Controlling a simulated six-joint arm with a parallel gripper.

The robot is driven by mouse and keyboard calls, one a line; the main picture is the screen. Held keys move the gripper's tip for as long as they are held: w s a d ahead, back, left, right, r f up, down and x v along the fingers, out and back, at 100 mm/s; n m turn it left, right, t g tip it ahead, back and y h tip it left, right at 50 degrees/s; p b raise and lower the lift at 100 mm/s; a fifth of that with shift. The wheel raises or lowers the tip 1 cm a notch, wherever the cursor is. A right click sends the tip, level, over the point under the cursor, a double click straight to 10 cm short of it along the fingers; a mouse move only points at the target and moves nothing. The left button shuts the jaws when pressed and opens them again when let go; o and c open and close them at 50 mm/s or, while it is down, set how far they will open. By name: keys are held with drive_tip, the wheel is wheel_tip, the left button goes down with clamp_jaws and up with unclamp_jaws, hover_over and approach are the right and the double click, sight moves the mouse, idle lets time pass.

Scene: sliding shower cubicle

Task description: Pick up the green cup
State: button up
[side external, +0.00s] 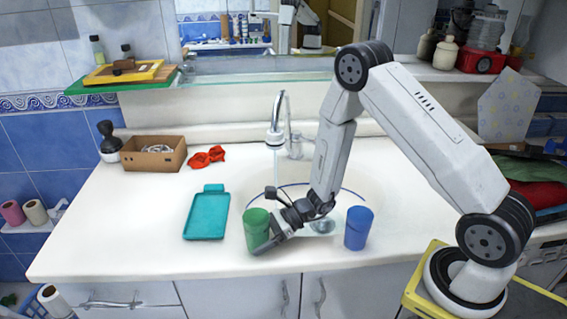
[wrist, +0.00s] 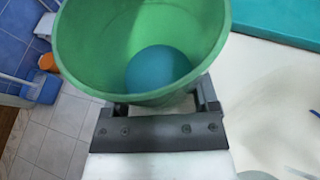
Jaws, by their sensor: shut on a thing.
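The green cup (side external: 257,229) is at the front edge of the white counter, left of the sink. My gripper (side external: 268,238) reaches it from the right and is shut on it. In the wrist view the green cup (wrist: 140,50) fills the top middle, open end facing the camera, with a blue-teal round patch at its bottom. The gripper's dark fingers (wrist: 160,102) lie on either side of the cup's lower part; the far parts of the fingers are hidden by it. I cannot tell whether the cup touches the counter.
A blue cup (side external: 358,227) stands right of my gripper. A teal tray (side external: 207,214) lies left of the green cup. The sink with its faucet (side external: 275,135) is behind. A cardboard box (side external: 153,153) and red cloth (side external: 207,157) sit farther back. The counter's left front is clear.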

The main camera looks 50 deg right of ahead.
sight(255, 209)
drive_tip(key=shift+r, duration=0.15)
drive_tip(key=shift+r, duration=4.65)
drive_tip(key=shift+r, duration=0.1)
drive_tip(key=shift+d, duration=0.1)
drive_tip(key=s+d+f, duration=0.2)
drive_tip(key=d+f, duration=0.4)
drive_tip(key=d, duration=0.3)
drive_tip(key=s+d+f, duration=0.2)
drive_tip(key=d+f, duration=0.4)
drive_tip(key=d, duration=0.3)
drive_tip(key=shift+d+f, duration=0.25)
drive_tip(key=shift+d, duration=0.05)
drive_tip(key=shift+w+d+r+t, duration=0.1)
drive_tip(key=shift+t, duration=0.2)
